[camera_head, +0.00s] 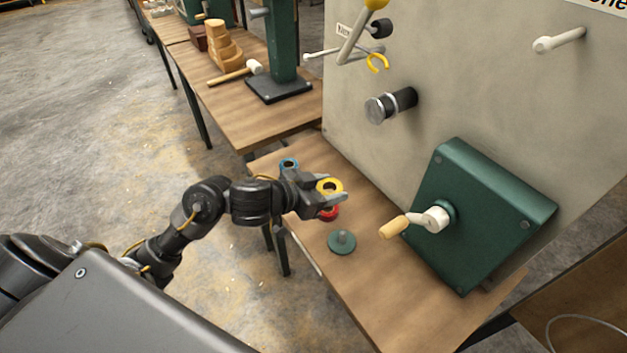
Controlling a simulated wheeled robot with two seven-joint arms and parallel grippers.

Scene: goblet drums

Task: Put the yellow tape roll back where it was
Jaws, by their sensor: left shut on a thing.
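A yellow tape roll (330,186) is between the fingers of my left gripper (328,194), which is shut on it and holds it over the table near its front-left edge. A red ring-shaped roll (329,213) shows just below it, partly hidden by the gripper. A green round base with a short peg (342,242) stands on the table in front of the red roll. My right gripper is not in view.
The wooden table (375,295) has free room at the front. Another table with a mallet (235,73) stands at the back.

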